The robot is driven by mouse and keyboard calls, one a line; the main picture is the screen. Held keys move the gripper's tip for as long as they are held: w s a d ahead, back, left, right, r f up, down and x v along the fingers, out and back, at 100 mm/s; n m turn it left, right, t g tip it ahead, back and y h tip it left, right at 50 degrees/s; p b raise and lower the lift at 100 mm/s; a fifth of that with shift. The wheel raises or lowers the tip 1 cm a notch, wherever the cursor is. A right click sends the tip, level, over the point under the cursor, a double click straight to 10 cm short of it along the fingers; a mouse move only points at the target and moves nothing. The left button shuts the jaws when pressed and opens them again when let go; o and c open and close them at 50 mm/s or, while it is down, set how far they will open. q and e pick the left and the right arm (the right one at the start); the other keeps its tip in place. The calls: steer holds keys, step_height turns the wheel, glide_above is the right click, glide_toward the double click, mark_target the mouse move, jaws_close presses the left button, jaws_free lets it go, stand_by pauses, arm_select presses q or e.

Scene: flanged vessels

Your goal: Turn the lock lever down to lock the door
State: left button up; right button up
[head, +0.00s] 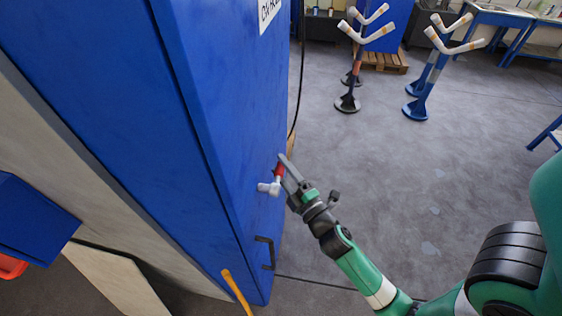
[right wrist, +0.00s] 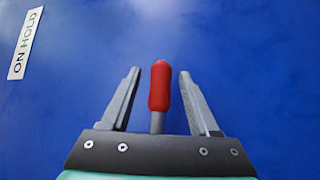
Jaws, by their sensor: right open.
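The lock lever has a red grip (head: 278,170) and a pale metal hub (head: 268,188) on the blue door (head: 225,120). In the head view the red grip points up from the hub. My right gripper (head: 285,170) is at the lever. In the right wrist view the red grip (right wrist: 160,86) stands between the two open fingers (right wrist: 158,90), with a visible gap on each side. Its grey shaft runs down behind the gripper body, which hides the hub there. My left gripper is not in view.
A black handle (head: 266,253) sits lower on the door. A yellow bar (head: 236,291) is near the door's bottom. A white label (right wrist: 26,43) is on the blue surface. Posts with white arms (head: 349,102) stand at the back. The grey floor right of the door is clear.

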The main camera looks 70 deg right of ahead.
steer(key=shift+w+d, duration=0.15)
steer(key=shift+w, duration=0.05)
jaws_close()
stand_by(1.3)
